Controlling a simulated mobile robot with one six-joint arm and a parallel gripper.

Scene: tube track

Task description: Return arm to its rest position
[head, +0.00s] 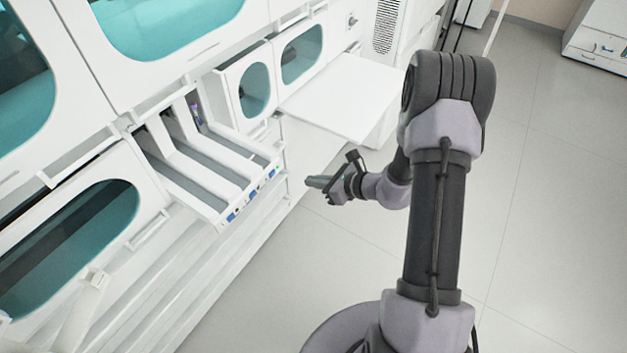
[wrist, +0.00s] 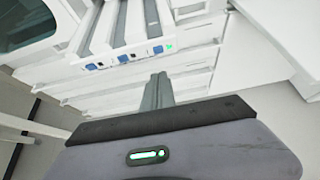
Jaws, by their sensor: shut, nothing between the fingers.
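My gripper (head: 312,183) is at the end of my bent arm (head: 437,220), in the middle of the head view. Its fingers are together with nothing between them, and they point left toward the white machine. In the wrist view the shut fingers (wrist: 158,92) point up toward the front of the tube track unit. The gripper is in free air, apart from the tracks.
White tube tracks (head: 215,170) with blue and green marks jut from the machine on the left; their front ends (wrist: 125,57) show in the wrist view. A flat white shelf (head: 345,95) juts out behind the gripper. The floor (head: 550,200) at right is clear.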

